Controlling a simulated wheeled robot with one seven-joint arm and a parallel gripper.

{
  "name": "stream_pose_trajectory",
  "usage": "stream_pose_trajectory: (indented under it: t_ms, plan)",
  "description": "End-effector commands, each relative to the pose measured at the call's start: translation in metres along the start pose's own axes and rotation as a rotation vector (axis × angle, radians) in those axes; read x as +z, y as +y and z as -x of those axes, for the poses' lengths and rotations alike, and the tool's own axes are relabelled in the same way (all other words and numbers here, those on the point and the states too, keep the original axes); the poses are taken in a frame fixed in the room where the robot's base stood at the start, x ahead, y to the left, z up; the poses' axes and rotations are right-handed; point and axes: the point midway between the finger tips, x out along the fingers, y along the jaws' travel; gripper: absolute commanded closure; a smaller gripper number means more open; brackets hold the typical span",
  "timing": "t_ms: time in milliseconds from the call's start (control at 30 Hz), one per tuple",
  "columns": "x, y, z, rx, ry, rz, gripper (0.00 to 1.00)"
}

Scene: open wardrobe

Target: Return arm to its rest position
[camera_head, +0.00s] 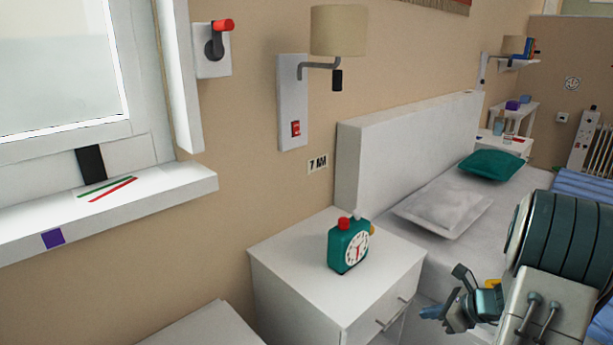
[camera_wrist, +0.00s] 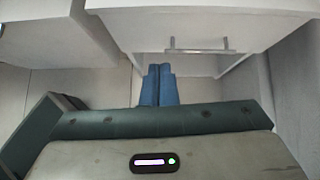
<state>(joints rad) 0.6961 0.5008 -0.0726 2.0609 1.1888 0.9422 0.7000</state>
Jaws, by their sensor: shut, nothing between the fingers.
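My gripper (camera_head: 432,313) is at the lower right of the head view, in front of the nightstand and beside the bed. In the wrist view its two blue fingers (camera_wrist: 158,86) are together with nothing between them. They point down toward the floor below the nightstand drawer (camera_wrist: 210,28). My arm's dark green links fill the lower right of the head view and hide part of the bed.
A white nightstand (camera_head: 290,265) bears a green alarm clock (camera_head: 348,246). The bed (camera_head: 465,205) with pillows stands behind my arm. A wall lamp (camera_head: 338,30), a red-handled switch (camera_head: 213,48) and a window sill (camera_head: 120,205) are along the wall. Floor shows under the fingers.

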Motion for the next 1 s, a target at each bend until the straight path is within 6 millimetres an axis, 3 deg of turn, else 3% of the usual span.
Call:
stream_pose_trajectory:
  t_ms: [33, 200, 400, 700, 900, 1000]
  plan:
    - [0.033, 0.013, 0.014, 0.030, 0.014, 0.090, 1.00]
    - [0.111, 0.073, 0.050, 0.167, 0.091, 0.471, 1.00]
    - [0.179, 0.145, 0.098, 0.325, 0.176, 0.947, 1.00]
    - [0.242, 0.229, 0.185, 0.532, 0.302, 1.662, 1.00]
    - [0.265, 0.260, 0.237, 0.637, 0.390, 2.078, 1.00]
    - [0.270, 0.267, 0.253, 0.671, 0.426, 2.214, 1.00]
